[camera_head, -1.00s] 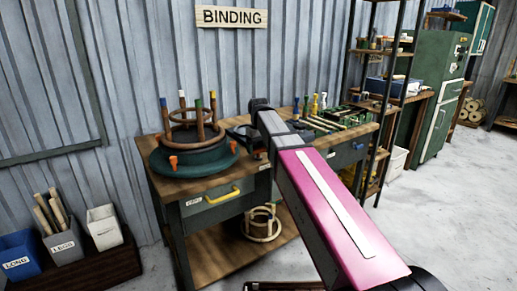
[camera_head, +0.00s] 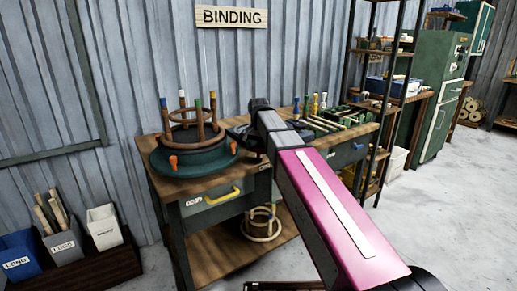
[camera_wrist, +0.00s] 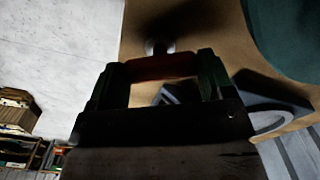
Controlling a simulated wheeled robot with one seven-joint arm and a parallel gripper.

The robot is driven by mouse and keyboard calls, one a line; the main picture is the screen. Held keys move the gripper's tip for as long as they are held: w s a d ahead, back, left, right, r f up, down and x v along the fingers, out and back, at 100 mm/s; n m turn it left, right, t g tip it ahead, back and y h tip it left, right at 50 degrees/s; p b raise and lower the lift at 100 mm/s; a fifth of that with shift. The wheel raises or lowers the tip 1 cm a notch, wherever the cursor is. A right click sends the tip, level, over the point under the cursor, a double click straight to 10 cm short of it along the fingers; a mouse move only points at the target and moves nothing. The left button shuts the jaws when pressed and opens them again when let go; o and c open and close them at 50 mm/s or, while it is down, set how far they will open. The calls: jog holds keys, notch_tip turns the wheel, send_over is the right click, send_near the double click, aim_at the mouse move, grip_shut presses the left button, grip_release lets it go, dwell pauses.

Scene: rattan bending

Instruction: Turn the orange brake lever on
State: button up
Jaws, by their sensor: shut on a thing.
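The orange brake lever (camera_wrist: 162,67) shows in the wrist view as a dim orange-red bar between my two fingertips. My gripper (camera_wrist: 160,64) is shut on it, one finger at each end of the bar. In the head view my arm hides the gripper and this lever. The round green turntable (camera_head: 200,165) on the bench has orange handles, one at its front left (camera_head: 173,162) and one at its right (camera_head: 233,147). Its edge also shows in the wrist view (camera_wrist: 290,35).
The wooden bench (camera_head: 215,250) has a drawer with a yellow handle (camera_head: 222,195). A wooden ring frame with several coloured posts stands on the turntable. A grey angular fixture (camera_wrist: 262,95) lies close right of my gripper. Tools (camera_head: 325,122) lie at the bench's right.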

aim_at(258, 148)
jog(key=m, duration=0.5)
jog(key=shift+m, duration=0.4)
dwell(0.4)
jog(key=o, duration=0.9)
jog(key=shift+r, duration=5.45)
